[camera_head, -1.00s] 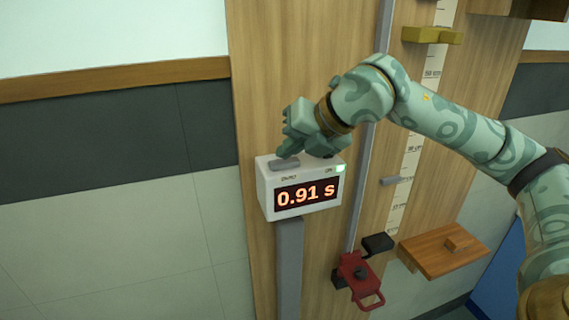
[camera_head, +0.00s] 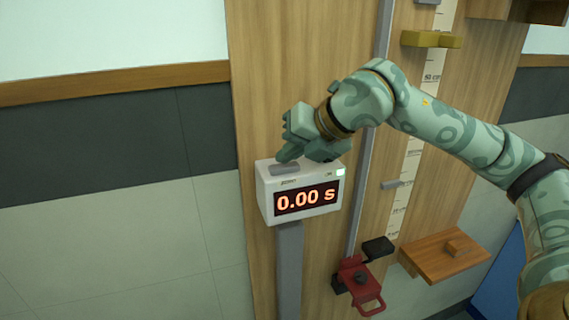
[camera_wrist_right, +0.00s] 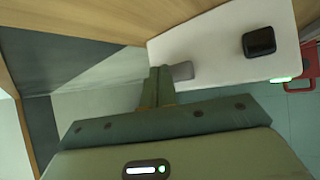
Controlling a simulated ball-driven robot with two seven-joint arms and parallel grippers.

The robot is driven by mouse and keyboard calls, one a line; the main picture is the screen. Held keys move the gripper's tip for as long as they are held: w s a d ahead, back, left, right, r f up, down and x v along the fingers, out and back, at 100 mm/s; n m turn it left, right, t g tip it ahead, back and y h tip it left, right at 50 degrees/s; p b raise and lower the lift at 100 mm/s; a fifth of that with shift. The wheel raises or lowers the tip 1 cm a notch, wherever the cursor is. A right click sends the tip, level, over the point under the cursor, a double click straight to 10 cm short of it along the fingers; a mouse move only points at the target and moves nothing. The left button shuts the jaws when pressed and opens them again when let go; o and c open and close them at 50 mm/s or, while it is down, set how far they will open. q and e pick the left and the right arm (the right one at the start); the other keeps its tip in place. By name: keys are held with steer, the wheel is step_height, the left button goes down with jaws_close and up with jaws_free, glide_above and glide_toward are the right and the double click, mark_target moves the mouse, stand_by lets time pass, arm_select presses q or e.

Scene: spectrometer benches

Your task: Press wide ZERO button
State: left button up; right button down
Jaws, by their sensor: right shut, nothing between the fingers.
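The white timer box (camera_head: 265,200) stands on a grey post in front of the wooden board. Its display (camera_head: 307,198) reads 0.00 s, and a green light (camera_head: 340,172) is lit. The wide grey button (camera_head: 286,170) is on its top at the left; it also shows in the right wrist view (camera_wrist_right: 182,71). My right gripper (camera_head: 283,157) is shut and empty, its fingertips at the button; in the right wrist view its fingers (camera_wrist_right: 160,73) partly cover it. I cannot tell whether they touch. My left gripper is not in view.
A small black button (camera_wrist_right: 259,41) is on the box top. A red clamp (camera_head: 357,280) sits low on the board, beside a wooden shelf (camera_head: 440,258). A vertical scale (camera_head: 412,150) and a yellow block (camera_head: 425,38) are behind my right arm. The left side is clear.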

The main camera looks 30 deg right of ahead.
mark_target(289, 167)
steer(key=shift+r, duration=0.55)
steer(key=shift+r+p, duration=0.1)
steer(key=shift+p, duration=0.2)
step_height(289, 167, up, 6)
steer(key=p, duration=0.4)
stand_by(0.5)
